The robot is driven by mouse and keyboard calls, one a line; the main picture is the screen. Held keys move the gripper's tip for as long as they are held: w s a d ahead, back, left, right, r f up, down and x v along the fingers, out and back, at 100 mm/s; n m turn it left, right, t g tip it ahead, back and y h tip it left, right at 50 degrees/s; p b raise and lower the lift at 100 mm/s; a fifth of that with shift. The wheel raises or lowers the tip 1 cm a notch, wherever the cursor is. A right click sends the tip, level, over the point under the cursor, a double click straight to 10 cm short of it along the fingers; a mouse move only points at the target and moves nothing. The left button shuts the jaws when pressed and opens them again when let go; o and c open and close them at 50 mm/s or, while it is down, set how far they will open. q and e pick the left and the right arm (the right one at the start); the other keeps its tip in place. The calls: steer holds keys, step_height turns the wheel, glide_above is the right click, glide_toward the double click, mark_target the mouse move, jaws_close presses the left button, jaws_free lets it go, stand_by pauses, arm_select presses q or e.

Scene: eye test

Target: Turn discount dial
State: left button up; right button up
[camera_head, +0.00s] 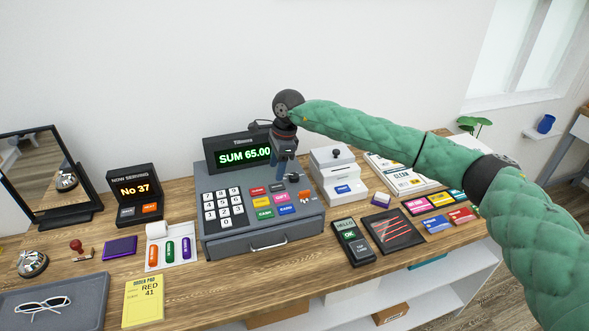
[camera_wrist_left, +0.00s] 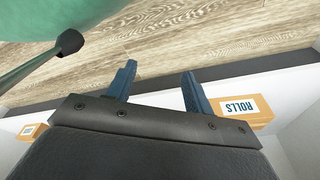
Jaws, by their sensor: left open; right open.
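The grey cash register (camera_head: 262,240) stands on the wooden counter, with a green "SUM 65.00" display, a number pad and coloured keys. A small orange knob-like part (camera_head: 305,196), perhaps the discount dial, sits at the right of its key panel; it is too small to read. My right gripper (camera_head: 284,172) points down over the register's upper right, behind that part; contact cannot be told. Its jaws are open, and nothing shows held. My left gripper (camera_wrist_left: 159,70) is open and empty in the left wrist view and outside the head view.
A white device with a black knob (camera_head: 338,176) stands right of the register. A card terminal (camera_head: 353,240) and black tray (camera_head: 393,232) lie at front right. The "No 37" display (camera_head: 135,195) stands left.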

step_height(320, 180, up, 2)
steer(key=h, duration=0.2)
glide_above(294, 175)
steer(key=shift+a+r+t, duration=0.1)
steer(key=shift+t, duration=0.2)
step_height(294, 175, down, 8)
steer(key=p, duration=0.4)
steer(key=shift+r, duration=0.15)
arm_select(q)
steer(key=s+a+f, duration=0.2)
steer(key=s+f, duration=0.1)
steer(key=s, duration=0.7)
steer(key=shift+s+g, duration=0.25)
steer(key=shift+g, duration=0.15)
steer(key=shift+a, duration=0.1)
steer(key=shift+f, duration=0.1)
arm_select(e)
steer(key=c, duration=1)
